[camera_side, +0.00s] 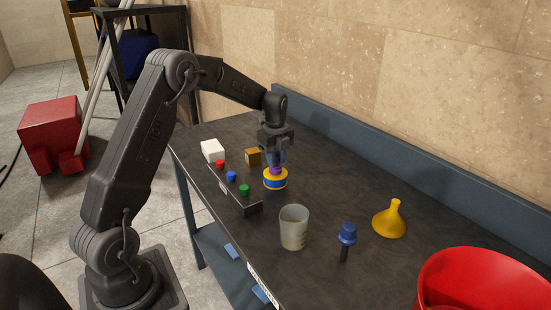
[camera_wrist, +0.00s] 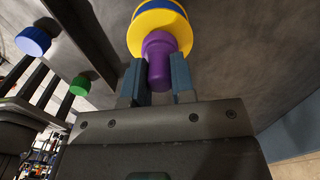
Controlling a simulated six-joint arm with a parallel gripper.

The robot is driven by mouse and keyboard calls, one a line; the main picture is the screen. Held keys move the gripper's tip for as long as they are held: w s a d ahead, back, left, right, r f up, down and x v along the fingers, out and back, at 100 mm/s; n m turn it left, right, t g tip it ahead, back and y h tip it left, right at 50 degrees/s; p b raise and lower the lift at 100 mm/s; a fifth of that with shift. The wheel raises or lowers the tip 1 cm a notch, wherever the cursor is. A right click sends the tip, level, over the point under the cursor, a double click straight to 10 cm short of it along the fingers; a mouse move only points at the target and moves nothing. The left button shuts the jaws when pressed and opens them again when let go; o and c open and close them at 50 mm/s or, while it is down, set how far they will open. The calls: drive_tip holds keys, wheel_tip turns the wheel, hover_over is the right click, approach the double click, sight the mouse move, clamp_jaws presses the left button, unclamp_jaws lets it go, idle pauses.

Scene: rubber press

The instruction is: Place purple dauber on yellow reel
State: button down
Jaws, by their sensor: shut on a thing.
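The purple dauber (camera_wrist: 159,62) is between the two fingers of my gripper (camera_wrist: 158,82), which is shut on it. In the wrist view the dauber's far end lies over the yellow reel (camera_wrist: 138,35), which has a blue band. In the side view the reel (camera_side: 275,182) stands on the dark table, and my gripper (camera_side: 274,158) is directly above it. A little purple of the dauber (camera_side: 275,170) shows between the fingers and the reel's top. The dauber looks upright and at the reel's top, but I cannot tell whether it touches.
Left of the reel is a dark rack (camera_side: 240,200) with red, blue and green caps. A white block (camera_side: 212,151) and a brown block (camera_side: 253,157) are behind it. A translucent cup (camera_side: 293,228), a blue-topped tool (camera_side: 347,236), a yellow funnel (camera_side: 390,220) and a red bowl (camera_side: 470,275) stand nearer.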

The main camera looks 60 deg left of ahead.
drive_tip(key=shift+f, duration=0.2)
drive_tip(key=c, duration=1)
unclamp_jaws()
drive_tip(key=shift+o, duration=0.2)
wheel_tip(320, 180, up, 12)
drive_tip(key=s+d+r+n+t, duration=0.1)
drive_tip(key=s+d+r+n, duration=0.35)
drive_tip(key=d, duration=0.35)
drive_tip(key=s+d+n+t, duration=0.2)
drive_tip(key=s+d+n, duration=0.4)
drive_tip(key=s, duration=0.5)
drive_tip(key=s+d+f+n+t, duration=0.1)
drive_tip(key=s+d+n+t, duration=0.1)
drive_tip(key=s+d+n, duration=0.5)
drive_tip(key=s+d, duration=0.1)
drive_tip(key=s, duration=0.3)
drive_tip(key=shift+d+t, duration=0.3)
drive_tip(key=shift+d, duration=0.1)
